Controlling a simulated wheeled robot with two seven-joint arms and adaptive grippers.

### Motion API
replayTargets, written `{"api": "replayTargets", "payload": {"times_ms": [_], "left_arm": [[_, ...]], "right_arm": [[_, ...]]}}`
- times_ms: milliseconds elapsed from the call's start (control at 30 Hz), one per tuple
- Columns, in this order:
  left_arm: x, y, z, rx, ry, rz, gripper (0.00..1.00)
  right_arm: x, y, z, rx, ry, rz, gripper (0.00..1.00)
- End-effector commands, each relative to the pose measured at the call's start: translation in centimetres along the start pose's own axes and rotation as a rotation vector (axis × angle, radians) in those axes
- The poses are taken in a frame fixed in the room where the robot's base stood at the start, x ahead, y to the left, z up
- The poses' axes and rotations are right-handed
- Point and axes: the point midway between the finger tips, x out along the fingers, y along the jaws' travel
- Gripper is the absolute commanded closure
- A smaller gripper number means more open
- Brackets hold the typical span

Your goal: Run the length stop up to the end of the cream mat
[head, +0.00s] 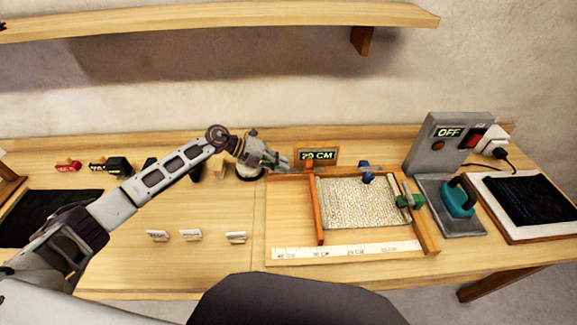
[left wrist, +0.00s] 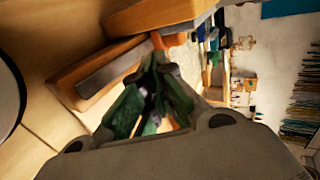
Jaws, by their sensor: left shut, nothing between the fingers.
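The cream mat (head: 362,203) lies flat on the wooden measuring board (head: 292,225). An orange-brown bar (head: 317,212), which looks like the length stop, stands along the mat's left edge; I cannot tell whether they touch. My left gripper (head: 284,163) is shut and empty, just left of the bar's far end, by the display (head: 317,155), which seems to read 29 CM. In the left wrist view its green fingers (left wrist: 152,95) point toward wooden parts and a small orange piece (left wrist: 167,40). My right gripper is not in view.
A blue clamp (head: 367,173) sits at the mat's far edge and a green handle (head: 410,201) at its right. A white ruler strip (head: 345,251) runs along the front. Right of it stand a grey switch box (head: 445,150) reading OFF and a teal-handled tool (head: 459,199).

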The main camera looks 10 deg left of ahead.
Motion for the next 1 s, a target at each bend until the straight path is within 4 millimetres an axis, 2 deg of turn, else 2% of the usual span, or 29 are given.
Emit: {"api": "replayTargets", "payload": {"times_ms": [333,600,1000], "left_arm": [[-4.3,0.1,0.0,-0.001,-0.002,0.001,1.00],[-7.1,0.1,0.0,-0.001,-0.001,0.001,1.00],[-8.1,0.0,0.0,0.000,0.000,0.000,1.00]], "right_arm": [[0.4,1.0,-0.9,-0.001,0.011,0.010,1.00],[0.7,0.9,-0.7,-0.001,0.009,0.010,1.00],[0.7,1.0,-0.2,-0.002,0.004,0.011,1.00]]}}
